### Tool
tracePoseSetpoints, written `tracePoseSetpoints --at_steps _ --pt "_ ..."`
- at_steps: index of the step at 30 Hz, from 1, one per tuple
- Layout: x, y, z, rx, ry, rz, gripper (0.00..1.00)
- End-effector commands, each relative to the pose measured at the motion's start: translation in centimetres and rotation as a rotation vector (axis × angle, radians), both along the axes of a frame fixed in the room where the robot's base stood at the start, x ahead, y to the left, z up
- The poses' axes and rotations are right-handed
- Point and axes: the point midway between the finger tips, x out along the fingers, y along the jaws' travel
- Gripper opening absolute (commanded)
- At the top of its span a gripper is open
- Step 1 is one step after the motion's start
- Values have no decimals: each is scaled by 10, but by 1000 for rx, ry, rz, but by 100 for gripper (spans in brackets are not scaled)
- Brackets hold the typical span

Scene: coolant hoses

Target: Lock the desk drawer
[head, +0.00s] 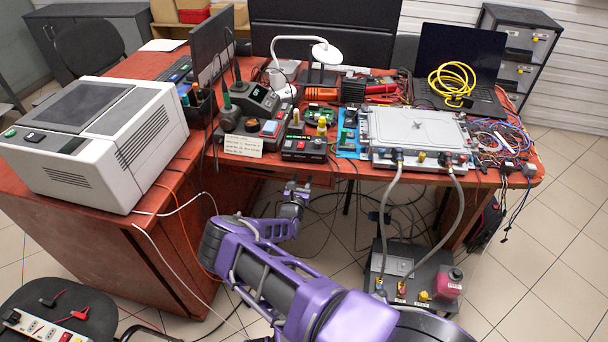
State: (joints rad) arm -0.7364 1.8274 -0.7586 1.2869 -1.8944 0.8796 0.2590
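The red-brown desk (350,172) runs across the middle of the head view. Under its front edge, left of centre, a narrow reddish front (262,174) shows, which looks like the desk drawer. It appears flush under the desktop, but whether it is fully closed is too small to tell. I cannot make out a lock or key on it. My gripper (297,188) is just in front of this drawer area, below the desk edge, and covers part of it. Its fingers are small and partly hidden, so I cannot tell whether they are open or touching anything.
A large white machine (95,140) stands on the left desk wing. A coolant unit (410,272) on the floor at right has grey hoses rising to a metal plate (420,130). A chair (55,305) holds a power strip at lower left. Cables hang under the desk.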

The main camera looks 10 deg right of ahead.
Motion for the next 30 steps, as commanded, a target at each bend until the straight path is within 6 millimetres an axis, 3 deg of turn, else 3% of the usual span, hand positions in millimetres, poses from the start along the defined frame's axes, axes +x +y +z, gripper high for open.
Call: tracePoseSetpoints --at_steps 2,14,30 --pt "0 0 0 0 0 0 0" --pt "0 0 -1 -46 19 0 0" --pt "1 2 -2 -444 183 -1 0"
